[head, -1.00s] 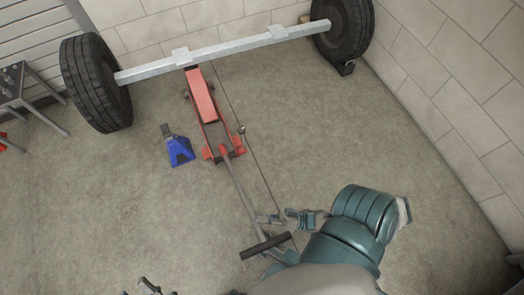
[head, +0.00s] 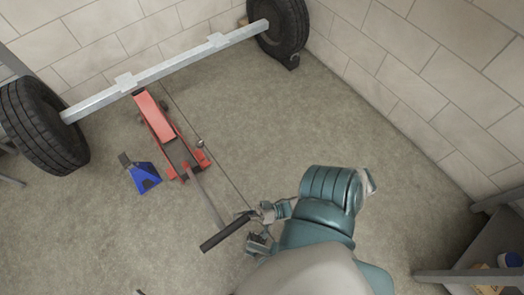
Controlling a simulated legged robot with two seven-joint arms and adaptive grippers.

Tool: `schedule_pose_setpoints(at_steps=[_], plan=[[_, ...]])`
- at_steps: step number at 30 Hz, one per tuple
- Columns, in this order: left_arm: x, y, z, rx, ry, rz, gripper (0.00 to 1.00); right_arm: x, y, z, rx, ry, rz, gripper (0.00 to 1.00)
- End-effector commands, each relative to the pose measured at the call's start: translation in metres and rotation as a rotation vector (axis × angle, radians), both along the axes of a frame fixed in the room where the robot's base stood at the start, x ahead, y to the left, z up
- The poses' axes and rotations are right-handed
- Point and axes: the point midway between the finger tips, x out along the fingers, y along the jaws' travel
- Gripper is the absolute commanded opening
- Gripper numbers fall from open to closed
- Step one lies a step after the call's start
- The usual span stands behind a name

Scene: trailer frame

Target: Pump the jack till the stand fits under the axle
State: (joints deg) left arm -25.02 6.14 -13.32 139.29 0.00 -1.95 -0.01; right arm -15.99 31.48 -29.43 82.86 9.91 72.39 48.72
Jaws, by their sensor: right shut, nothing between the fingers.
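The red floor jack (head: 155,118) stands on the floor with its front end at the grey axle (head: 165,68). Its handle slopes toward me and ends in a black crossbar grip (head: 225,233). The blue stand (head: 144,177) is on the floor left of the jack, clear of the axle. My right gripper (head: 258,213) is shut and empty, close by the right end of the crossbar; whether it touches is unclear. A small dark tip, perhaps of my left gripper (head: 139,292), shows at the bottom edge; the rest is out of view.
Block walls close the back and right. A shelf (head: 450,277) with small items stands at lower right. The floor between is clear.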

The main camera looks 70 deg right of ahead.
Motion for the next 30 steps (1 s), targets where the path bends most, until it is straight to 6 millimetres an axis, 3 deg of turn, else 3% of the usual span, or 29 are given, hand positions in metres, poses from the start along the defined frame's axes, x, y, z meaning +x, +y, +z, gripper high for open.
schedule_pose_setpoints(at_steps=[6,11,30], plan=[[-0.001,0.004,0.005,-0.022,-0.051,0.000,0.40,-0.030,-0.024,-0.017,-0.006,-0.006,-0.002,0.00],[-0.002,-0.002,0.010,-0.027,-0.084,-0.002,0.40,-0.043,-0.035,-0.023,-0.002,-0.009,-0.003,0.00],[-0.003,-0.001,0.013,-0.031,-0.098,-0.002,0.40,-0.046,-0.039,-0.024,0.000,-0.013,-0.003,0.00]])
